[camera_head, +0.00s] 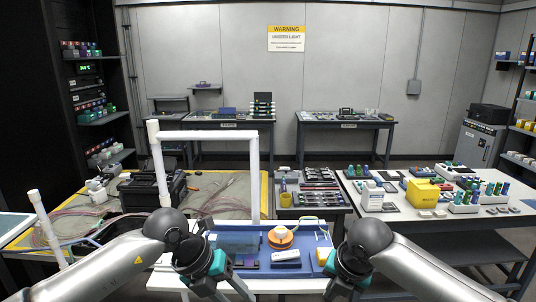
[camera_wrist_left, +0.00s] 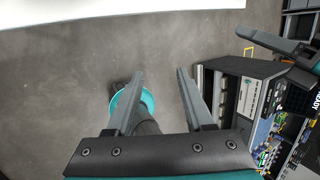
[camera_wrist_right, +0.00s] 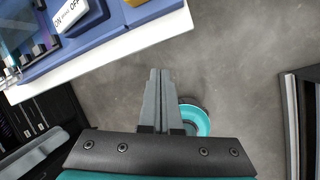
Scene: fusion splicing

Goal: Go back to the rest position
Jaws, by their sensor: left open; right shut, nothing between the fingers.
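My left gripper (camera_wrist_left: 160,73) is open in the left wrist view. My right gripper (camera_wrist_right: 159,72) is shut in the right wrist view. Its fingers meet over bare floor and hold nothing. In the head view both arms come in low from the sides, the left wrist (camera_head: 192,255) and the right wrist (camera_head: 362,250) at the front edge of the white table (camera_head: 165,280).
A blue tray (camera_head: 310,260) on the white table carries an orange reel (camera_head: 281,237) and a white block (camera_head: 286,257). A white pipe frame (camera_head: 254,180) rises behind. Side tables stand left and right (camera_head: 440,225). Floor under both grippers is clear.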

